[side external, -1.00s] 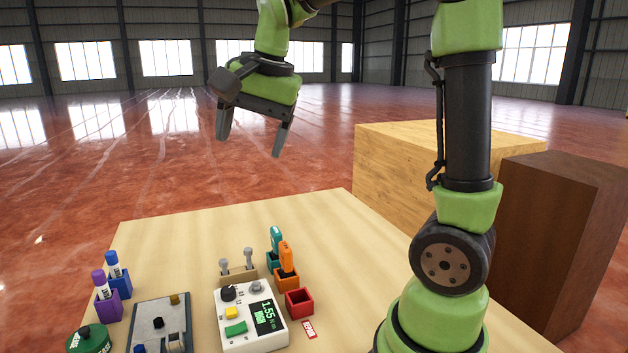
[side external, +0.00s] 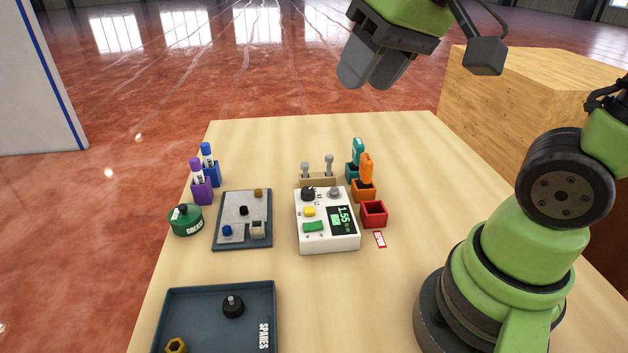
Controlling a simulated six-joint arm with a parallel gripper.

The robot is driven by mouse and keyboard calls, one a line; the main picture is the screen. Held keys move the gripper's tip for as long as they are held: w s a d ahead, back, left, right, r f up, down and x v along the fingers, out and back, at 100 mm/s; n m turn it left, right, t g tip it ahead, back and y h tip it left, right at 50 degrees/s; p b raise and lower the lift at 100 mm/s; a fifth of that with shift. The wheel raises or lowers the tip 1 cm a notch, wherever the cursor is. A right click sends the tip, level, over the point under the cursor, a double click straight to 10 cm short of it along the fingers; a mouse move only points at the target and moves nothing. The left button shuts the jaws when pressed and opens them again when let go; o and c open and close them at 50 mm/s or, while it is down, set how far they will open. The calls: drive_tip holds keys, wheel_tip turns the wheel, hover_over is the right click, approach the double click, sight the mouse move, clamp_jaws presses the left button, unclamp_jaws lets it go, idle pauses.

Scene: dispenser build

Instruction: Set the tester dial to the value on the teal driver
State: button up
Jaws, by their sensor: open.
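The white tester (side external: 326,244) stands mid-table, with a black dial (side external: 308,193) at its upper left, a grey knob (side external: 334,193), a yellow button, a green button and a screen reading 1.55 in green. The teal driver (side external: 358,150) stands upright in a teal holder (side external: 352,171) behind the tester's right side. Any value on the driver is too small to read. My gripper (side external: 372,70) is open and empty, high above and behind the table's far part, well apart from the tester and the driver.
An orange driver (side external: 366,168) stands beside the teal one, near an empty red holder (side external: 374,213). Left are a grey fixture plate (side external: 242,240), purple and blue markers and a green grease tin (side external: 186,221). A spares tray (side external: 268,300) lies in front. Wooden boxes stand right.

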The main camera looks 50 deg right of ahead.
drive_tip(key=w+d+f+n+g, duration=0.2)
drive_tip(key=w+d+f+g, duration=0.15)
drive_tip(key=w+f, duration=0.5)
drive_tip(key=n+g+h, duration=0.1)
drive_tip(key=g, duration=0.1)
approach(307, 190)
wheel_tip(307, 190, down, 9)
drive_tip(key=shift+s+a+f, duration=0.1)
drive_tip(key=shift+s, duration=0.1)
drive_tip(key=c, duration=0.6)
drive_tip(key=shift+c, duration=0.2)
